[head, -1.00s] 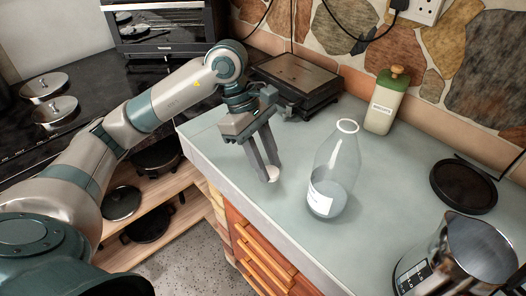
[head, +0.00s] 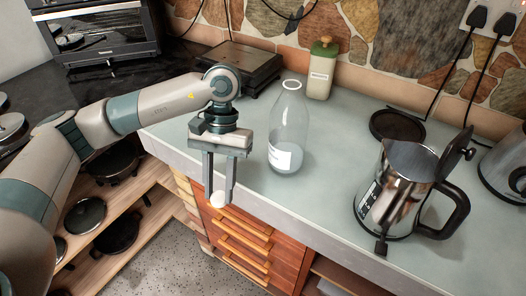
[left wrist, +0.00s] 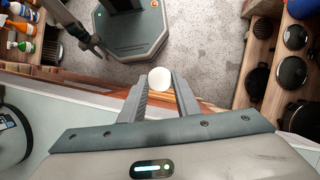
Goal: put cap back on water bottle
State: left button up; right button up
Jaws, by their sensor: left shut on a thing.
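The water bottle (head: 288,130) is clear glass with a white label. It stands upright and uncapped on the counter, partly filled, its white-rimmed mouth open at the top. My left gripper (head: 218,197) is to the left of the bottle, pointing down at the counter's front edge. It is shut on a small round white cap (head: 218,199), held between its fingertips. The cap also shows between the fingers (left wrist: 159,82) in the left wrist view (left wrist: 159,77). The cap is apart from the bottle. My right gripper is not in the head view.
A steel kettle (head: 400,190) stands at the right of the counter (head: 335,150), with a dark round base (head: 398,125) behind it. Open shelves with pans (head: 115,235) lie below at left.

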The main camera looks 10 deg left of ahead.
aim_at(289, 116)
jog(key=k+j+z, duration=0.3)
jog(key=k+j, duration=0.25)
jog(key=j, duration=0.25)
jog(key=k+j+z, duration=0.35)
jog(key=k+j, duration=0.3)
